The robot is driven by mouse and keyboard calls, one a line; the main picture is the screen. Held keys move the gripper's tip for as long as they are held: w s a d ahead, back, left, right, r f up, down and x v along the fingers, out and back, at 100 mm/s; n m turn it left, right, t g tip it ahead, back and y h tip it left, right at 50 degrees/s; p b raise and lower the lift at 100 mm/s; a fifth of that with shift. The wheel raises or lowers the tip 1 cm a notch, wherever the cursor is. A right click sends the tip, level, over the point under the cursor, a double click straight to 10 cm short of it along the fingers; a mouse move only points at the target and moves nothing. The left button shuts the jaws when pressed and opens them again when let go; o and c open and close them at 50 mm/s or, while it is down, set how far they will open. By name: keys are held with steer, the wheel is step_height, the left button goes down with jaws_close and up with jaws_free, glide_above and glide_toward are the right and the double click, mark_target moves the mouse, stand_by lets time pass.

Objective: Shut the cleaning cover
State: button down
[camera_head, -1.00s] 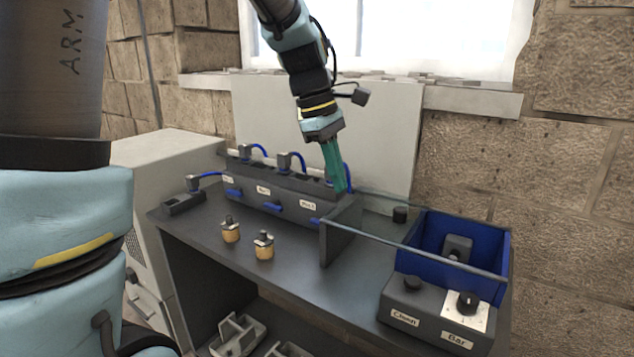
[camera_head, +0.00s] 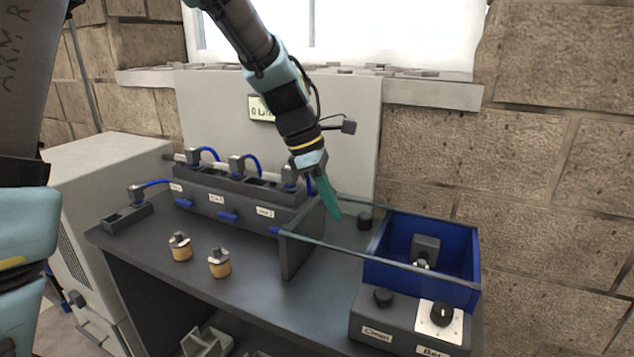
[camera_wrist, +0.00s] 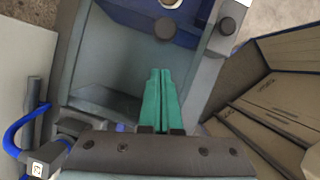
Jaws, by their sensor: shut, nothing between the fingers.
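My gripper (camera_head: 334,214) is shut and empty, its green fingers pointing down just right of the grey block's end. In the wrist view, the closed fingers (camera_wrist: 160,78) lie together over the grey bench, with the blue bin at the top. A grey upright plate (camera_head: 292,256) stands left of the bin, with thin rails (camera_head: 385,258) running from it along the bin; I take this plate to be the cleaning cover, but cannot be sure. The blue bin (camera_head: 463,268) is open at the top, with a grey fitting (camera_head: 425,246) inside. Whether the fingers touch the plate cannot be told.
A grey block (camera_head: 242,210) with blue hoses stands at the left. Two tan-based pieces (camera_head: 219,263) sit in front of it. A control box (camera_head: 376,325) with knobs is at the front right. A black knob (camera_head: 365,219) stands behind the rails.

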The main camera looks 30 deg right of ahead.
steer(key=shift+s+d+r, duration=0.1)
steer(key=shift+s+d, duration=0.8)
steer(key=shift+d, duration=0.05)
steer(key=s+d+p, duration=0.3)
steer(key=s+d, duration=0.2)
steer(key=s, duration=0.2)
steer(key=s+d+p, duration=0.3)
steer(key=s+d, duration=0.1)
steer(key=s, duration=0.4)
steer(key=shift+s+d, duration=0.15)
steer(key=shift+d, duration=0.25)
